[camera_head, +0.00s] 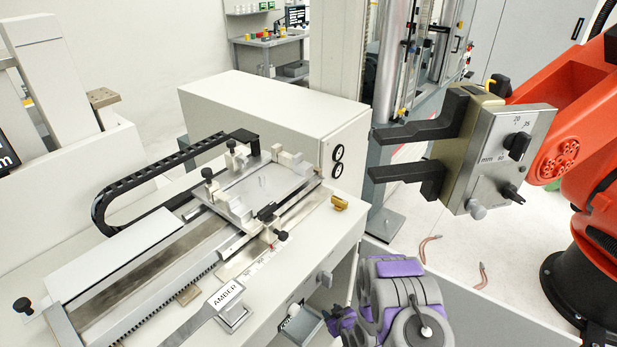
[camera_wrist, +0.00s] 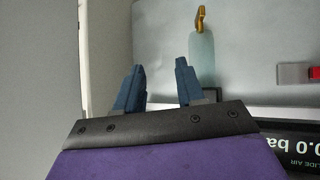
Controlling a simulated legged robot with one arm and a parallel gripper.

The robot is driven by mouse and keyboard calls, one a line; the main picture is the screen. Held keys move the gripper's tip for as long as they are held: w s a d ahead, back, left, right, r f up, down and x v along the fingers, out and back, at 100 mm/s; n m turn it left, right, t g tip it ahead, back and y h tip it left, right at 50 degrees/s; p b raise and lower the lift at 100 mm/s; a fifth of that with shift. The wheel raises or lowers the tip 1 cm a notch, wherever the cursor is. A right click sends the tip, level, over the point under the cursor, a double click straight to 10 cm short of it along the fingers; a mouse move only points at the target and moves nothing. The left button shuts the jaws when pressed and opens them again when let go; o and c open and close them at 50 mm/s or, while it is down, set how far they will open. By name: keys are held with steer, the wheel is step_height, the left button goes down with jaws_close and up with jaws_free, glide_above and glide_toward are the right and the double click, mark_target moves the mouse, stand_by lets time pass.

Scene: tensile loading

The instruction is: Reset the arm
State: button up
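My gripper (camera_wrist: 159,66) shows in the wrist view with two blue fingers standing apart. Nothing is held between them; grey surface shows in the gap. In the head view my purple and grey arm (camera_head: 400,300) is at the bottom, right of the white machine bench and in front of its side. It looks folded close to my body. The fingertips cannot be made out clearly in the head view.
A large grey jaw unit (camera_head: 510,150) on an orange robot arm (camera_head: 560,100) hangs at right. The wrist view shows a pale blue-green piece with a gold top (camera_wrist: 201,55) and a black display (camera_wrist: 290,145).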

steer(key=s+d+r+m+g+h, duration=0.1)
steer(key=s+d+r+g+h, duration=0.15)
steer(key=r, duration=0.65)
steer(key=s+d+r+m+g+h, duration=0.15)
steer(key=d+r, duration=0.25)
steer(key=r, duration=0.5)
steer(key=s+d+r+m+g+h, duration=0.15)
steer(key=d+r, duration=0.25)
steer(key=r, duration=0.5)
steer(key=s+a+r+g, duration=0.1)
steer(key=s+r, duration=0.5)
steer(key=s, duration=0.6)
steer(key=s+a+r+m+g+y, duration=0.1)
steer(key=s+a+r+g, duration=0.1)
steer(key=s+r, duration=0.5)
steer(key=s+a+r+m+g, duration=0.1)
steer(key=s+r+g, duration=0.2)
steer(key=s, duration=1.4)
step_height(320, 180, up, 4)
steer(key=shift+s+a+f, duration=0.15)
steer(key=shift+a, duration=0.25)
steer(key=shift+a+y, duration=0.15)
steer(key=shift+y, duration=0.1)
